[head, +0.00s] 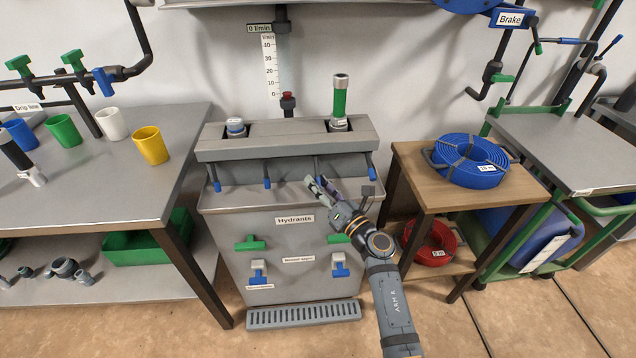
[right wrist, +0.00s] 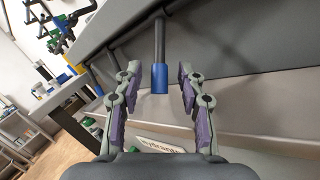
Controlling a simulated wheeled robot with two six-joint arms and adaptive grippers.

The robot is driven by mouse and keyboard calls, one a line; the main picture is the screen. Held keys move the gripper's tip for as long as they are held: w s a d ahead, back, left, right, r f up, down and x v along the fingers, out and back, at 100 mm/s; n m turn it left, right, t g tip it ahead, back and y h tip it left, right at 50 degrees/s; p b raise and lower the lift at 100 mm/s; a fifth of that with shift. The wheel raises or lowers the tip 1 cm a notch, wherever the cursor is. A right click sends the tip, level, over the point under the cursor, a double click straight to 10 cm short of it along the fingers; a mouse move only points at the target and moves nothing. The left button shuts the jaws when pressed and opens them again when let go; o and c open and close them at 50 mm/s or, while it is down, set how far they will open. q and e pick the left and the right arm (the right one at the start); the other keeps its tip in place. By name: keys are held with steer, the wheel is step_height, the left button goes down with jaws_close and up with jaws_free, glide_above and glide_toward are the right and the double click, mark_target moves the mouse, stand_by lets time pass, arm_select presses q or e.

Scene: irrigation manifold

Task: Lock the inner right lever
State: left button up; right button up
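Four levers with blue tips hang in a row below the ledge of the grey hydrant cabinet (head: 225,225). The inner right lever (head: 317,164) has its tip partly hidden behind my right gripper (head: 320,184) in the head view. In the right wrist view the lever (right wrist: 160,78) hangs down between the two spread fingers of my right gripper (right wrist: 159,84), with gaps on both sides. That gripper is open and holds nothing. The outer right lever (head: 373,172) is just right of the gripper. My left gripper is not in view.
A green pipe (head: 340,98) stands upright in the right socket, and a blue-grey cap (head: 235,126) sits in the left one. A wooden stand (head: 410,165) with a blue hose coil (head: 468,160) is close on the right. A table with cups (head: 120,190) is on the left.

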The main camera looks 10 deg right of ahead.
steer(key=v, duration=1.1)
steer(key=shift+s, duration=0.15)
